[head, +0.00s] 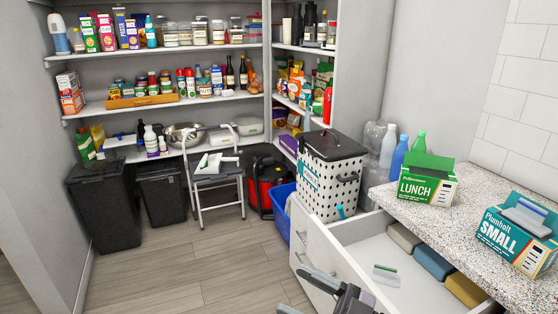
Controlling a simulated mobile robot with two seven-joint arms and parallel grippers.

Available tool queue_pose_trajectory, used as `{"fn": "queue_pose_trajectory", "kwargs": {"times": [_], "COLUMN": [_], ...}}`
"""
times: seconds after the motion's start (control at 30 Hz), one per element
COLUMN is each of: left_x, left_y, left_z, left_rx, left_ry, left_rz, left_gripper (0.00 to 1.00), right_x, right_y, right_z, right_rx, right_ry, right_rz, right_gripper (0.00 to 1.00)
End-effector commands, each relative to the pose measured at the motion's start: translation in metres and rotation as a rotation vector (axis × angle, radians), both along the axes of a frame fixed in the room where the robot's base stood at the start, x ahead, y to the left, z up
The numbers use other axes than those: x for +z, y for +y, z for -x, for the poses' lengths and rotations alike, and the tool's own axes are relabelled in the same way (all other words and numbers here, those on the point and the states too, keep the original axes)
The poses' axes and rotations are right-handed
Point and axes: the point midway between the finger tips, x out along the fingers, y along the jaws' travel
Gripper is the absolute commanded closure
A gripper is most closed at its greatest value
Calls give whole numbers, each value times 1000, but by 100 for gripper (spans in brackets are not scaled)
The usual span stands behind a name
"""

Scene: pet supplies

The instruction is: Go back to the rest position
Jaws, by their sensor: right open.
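My right gripper (303,291) comes in at the bottom edge, in front of the open drawer (345,233). It is open and I see nothing between its fingers; part of it is cut off by the frame. My left gripper is not in view. In the drawer lie a grey roll (403,237), a blue roll (433,264), a yellow roll (465,290) and a small clear item with a green edge (386,274). The gripper is apart from them, to their left.
A dotted bin (330,175) stands beyond the drawer. A step stool (215,180), black bins (103,205) and full shelves are behind. The wooden floor (190,265) is clear.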

Motion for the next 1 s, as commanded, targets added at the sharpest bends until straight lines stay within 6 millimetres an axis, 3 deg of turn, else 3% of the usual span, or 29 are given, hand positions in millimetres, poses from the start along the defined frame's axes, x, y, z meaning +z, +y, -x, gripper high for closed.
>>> {"fn": "queue_pose_trajectory", "kwargs": {"times": [0.17, 0.27, 0.37, 0.5, 0.6, 0.8, 1.0], "left_x": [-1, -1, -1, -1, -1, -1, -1], "left_y": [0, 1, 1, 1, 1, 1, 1], "left_z": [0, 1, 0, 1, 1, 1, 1], "left_rx": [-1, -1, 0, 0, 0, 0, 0], "left_ry": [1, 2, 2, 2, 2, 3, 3], "left_rz": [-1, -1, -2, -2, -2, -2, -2], "left_gripper": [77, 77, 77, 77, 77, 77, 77], "right_x": [-42, -79, -123, -185, -219, -252, -256], "right_y": [-43, -72, -100, -134, -149, -162, -163], "right_z": [-8, -3, 14, 55, 89, 131, 137], "right_rx": [-361, -546, -704, -852, -896, -909, -908], "right_ry": [140, 254, 393, 604, 732, 872, 888], "right_rz": [-69, -36, 41, 191, 295, 417, 434], "right_gripper": [33, 33, 33, 33, 33, 33, 33]}}
